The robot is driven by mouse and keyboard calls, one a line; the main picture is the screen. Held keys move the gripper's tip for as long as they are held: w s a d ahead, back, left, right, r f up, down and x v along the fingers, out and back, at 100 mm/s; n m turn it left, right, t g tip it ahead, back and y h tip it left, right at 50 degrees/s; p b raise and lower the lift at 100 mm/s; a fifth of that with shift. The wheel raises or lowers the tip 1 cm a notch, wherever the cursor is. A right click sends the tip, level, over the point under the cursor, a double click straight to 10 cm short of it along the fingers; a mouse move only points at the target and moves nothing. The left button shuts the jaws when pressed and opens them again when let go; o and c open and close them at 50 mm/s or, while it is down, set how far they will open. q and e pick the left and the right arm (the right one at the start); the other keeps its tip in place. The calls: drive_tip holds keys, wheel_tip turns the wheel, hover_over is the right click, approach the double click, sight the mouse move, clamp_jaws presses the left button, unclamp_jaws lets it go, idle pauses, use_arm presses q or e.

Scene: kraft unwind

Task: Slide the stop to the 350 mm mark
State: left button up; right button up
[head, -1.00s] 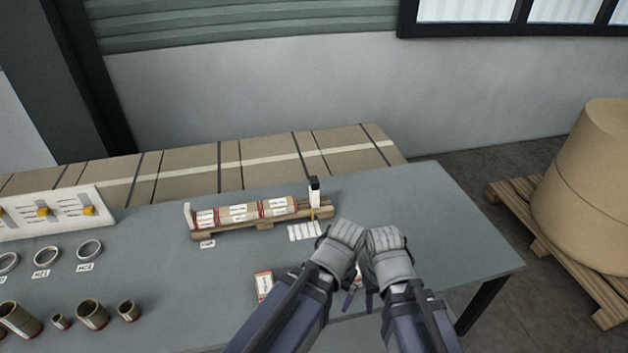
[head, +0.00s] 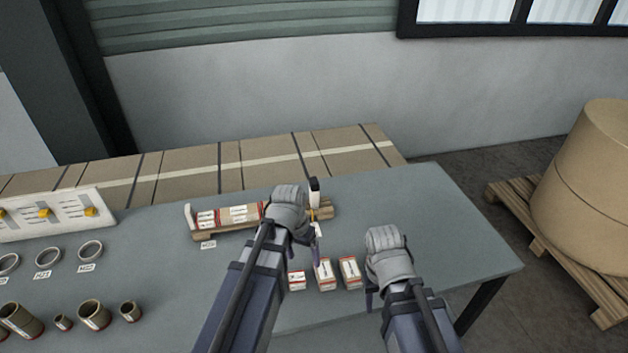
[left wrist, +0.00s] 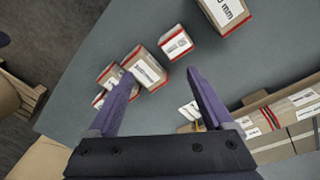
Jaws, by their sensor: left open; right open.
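The stop (head: 315,188), a white upright piece with a black top and a yellow part low down, stands near the right end of a wooden rail (head: 325,209). Labelled blocks with red ends (head: 238,214) lie along the rail, left of the stop. My left gripper (head: 314,240) is open and empty, just in front of the stop, and hides part of the rail. In the left wrist view its two fingers (left wrist: 160,75) are apart, with the rail (left wrist: 255,108) to their right. My right gripper (head: 371,290) is open near the table's front right.
Several loose labelled blocks (head: 324,273) lie on the grey table (head: 430,210) between my grippers. Rings (head: 90,249) and short tubes (head: 93,314) stand at left, with a white board (head: 60,212) behind. The table's right part is clear.

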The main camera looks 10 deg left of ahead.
use_arm(q)
drive_tip(key=w+a+r+m+t+h, duration=0.1)
drive_tip(key=w+a+m+h, duration=0.15)
drive_tip(key=w, duration=0.55)
drive_tip(key=w+a+r+m+h, duration=0.1)
drive_tip(key=w+m, duration=0.2)
drive_tip(key=w, duration=0.5)
drive_tip(key=m+t+h, duration=0.2)
drive_tip(key=m+h, duration=0.1)
drive_tip(key=m, duration=0.2)
approach(314, 181)
drive_tip(key=w+f, duration=0.1)
drive_tip(key=f, duration=0.1)
drive_tip(key=b+x, duration=0.2)
drive_tip(key=x, duration=0.2)
drive_tip(key=b+x, duration=0.3)
drive_tip(key=shift+d, duration=0.6)
drive_tip(key=shift+w+d+f+b, duration=0.1)
drive_tip(key=shift+d+f+b, duration=0.1)
drive_tip(key=shift+d+b, duration=0.1)
clamp_jaws()
